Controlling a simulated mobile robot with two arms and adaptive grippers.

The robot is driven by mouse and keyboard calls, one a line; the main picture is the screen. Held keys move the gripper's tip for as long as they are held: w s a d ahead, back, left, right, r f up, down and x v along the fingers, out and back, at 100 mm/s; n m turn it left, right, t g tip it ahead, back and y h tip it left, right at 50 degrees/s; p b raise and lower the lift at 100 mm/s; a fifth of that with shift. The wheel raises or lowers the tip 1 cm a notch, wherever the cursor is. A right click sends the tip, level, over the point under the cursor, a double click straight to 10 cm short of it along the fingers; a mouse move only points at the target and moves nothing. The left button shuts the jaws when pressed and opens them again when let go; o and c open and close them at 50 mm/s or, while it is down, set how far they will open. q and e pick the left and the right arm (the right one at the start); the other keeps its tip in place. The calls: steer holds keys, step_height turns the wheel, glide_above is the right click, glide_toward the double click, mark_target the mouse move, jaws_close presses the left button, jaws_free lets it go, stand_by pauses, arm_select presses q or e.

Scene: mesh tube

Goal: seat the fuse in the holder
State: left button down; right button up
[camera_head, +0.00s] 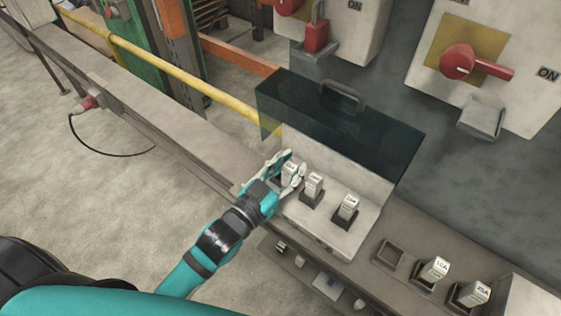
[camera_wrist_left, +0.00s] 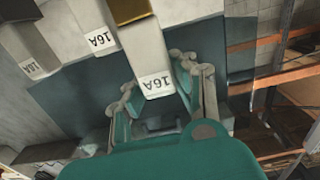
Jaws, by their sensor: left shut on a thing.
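My left gripper (camera_head: 286,175) is at the left end of the fuse holder (camera_head: 336,239), shut on a pale fuse (camera_head: 289,168). The wrist view shows the fingers (camera_wrist_left: 163,97) on both sides of this fuse (camera_wrist_left: 152,60), which carries a 16A label. The fuse is at the leftmost position of the holder; whether its base is fully down is hidden by the fingers. Two more fuses, the middle one (camera_head: 313,186) and the right one (camera_head: 347,207), stand in dark sockets beside it. Their labels read 16A in the wrist view. My right gripper is not in view.
A dark see-through cover with a handle (camera_head: 343,97) stands raised behind the holder. On the ledge at right are an empty dark socket (camera_head: 389,254), a 10A fuse (camera_head: 434,271) and a 25A fuse (camera_head: 470,294). Switch boxes with red handles (camera_head: 476,66) hang behind.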

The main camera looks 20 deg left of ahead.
arm_select(q)
steer(key=w+a+f+b, duration=0.1)
steer(key=b, duration=0.1)
steer(key=w+a+f+b, duration=0.1)
steer(key=w+f+b, duration=0.1)
steer(key=w+a+f+b, duration=0.1)
steer(key=w, duration=0.1)
steer(key=shift+a+f+b, duration=0.2)
steer(key=shift+a+b, duration=0.1)
steer(key=shift+b, duration=0.1)
steer(key=shift+r, duration=0.15)
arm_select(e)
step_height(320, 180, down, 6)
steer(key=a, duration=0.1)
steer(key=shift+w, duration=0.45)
arm_select(q)
steer(key=c, duration=1.1)
jaws_free()
steer(key=shift+o, duration=0.2)
